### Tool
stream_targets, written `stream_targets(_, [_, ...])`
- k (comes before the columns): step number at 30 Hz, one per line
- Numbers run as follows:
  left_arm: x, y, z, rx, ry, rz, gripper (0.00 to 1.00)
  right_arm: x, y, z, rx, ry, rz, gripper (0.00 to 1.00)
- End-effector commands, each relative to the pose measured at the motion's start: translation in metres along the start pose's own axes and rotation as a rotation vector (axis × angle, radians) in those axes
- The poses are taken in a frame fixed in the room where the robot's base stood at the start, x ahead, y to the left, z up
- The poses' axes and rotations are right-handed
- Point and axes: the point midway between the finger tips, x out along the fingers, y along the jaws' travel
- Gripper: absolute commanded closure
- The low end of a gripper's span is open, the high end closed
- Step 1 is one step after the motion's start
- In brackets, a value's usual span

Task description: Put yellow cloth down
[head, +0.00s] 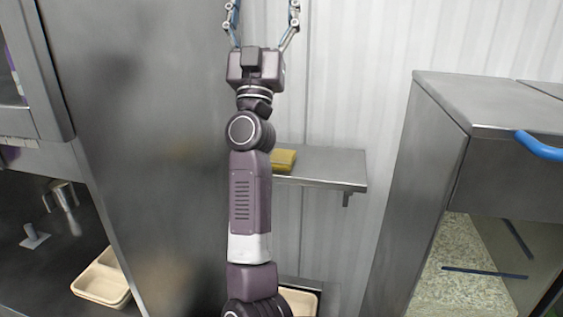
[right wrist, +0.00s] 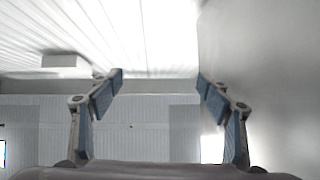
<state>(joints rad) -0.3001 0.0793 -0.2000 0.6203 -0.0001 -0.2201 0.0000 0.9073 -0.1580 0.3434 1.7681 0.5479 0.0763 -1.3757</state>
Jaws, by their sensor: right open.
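The yellow cloth (head: 284,160) lies folded on the small metal wall shelf (head: 325,168), and its left part is hidden behind my right arm in the head view. My right gripper (head: 262,18) is raised well above the shelf at the top edge of the head view, its fingertips cut off. In the right wrist view the right gripper (right wrist: 160,82) is open, with its blue-padded fingers wide apart and nothing between them. The cloth does not show in the right wrist view. My left gripper is in neither view.
A tall metal panel stands left of my arm. At the right is a metal cabinet (head: 490,105) with a blue handle (head: 540,146) and a grainy speckled surface (head: 465,265) below. A beige tray (head: 103,284) sits at lower left. The shelf's right part is bare.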

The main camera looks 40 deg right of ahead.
Motion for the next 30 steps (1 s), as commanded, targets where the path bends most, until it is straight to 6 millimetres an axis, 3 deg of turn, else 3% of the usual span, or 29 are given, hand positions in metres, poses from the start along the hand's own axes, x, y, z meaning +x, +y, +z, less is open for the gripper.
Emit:
stream_targets(4, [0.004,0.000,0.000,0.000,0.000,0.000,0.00,0.015,-0.030,0.029,-0.028,-0.105,-0.132,0.29])
stream_targets(8, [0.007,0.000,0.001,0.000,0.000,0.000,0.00,0.017,-0.052,0.070,-0.039,-0.259,-0.234,0.29])
stream_targets(14, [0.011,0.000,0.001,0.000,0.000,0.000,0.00,-0.004,-0.069,0.144,-0.026,-0.585,-0.330,0.29])
stream_targets(18, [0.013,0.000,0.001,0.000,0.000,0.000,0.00,-0.038,-0.069,0.193,-0.001,-0.855,-0.340,0.29])
stream_targets(22, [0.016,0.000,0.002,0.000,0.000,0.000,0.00,-0.082,-0.060,0.227,0.026,-1.124,-0.302,0.29])
stream_targets(26, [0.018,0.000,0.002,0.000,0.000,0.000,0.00,-0.133,-0.045,0.246,0.046,-1.392,-0.215,0.29])
stream_targets(30, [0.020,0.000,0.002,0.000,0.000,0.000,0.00,-0.183,-0.026,0.248,0.051,-1.628,-0.089,0.29])
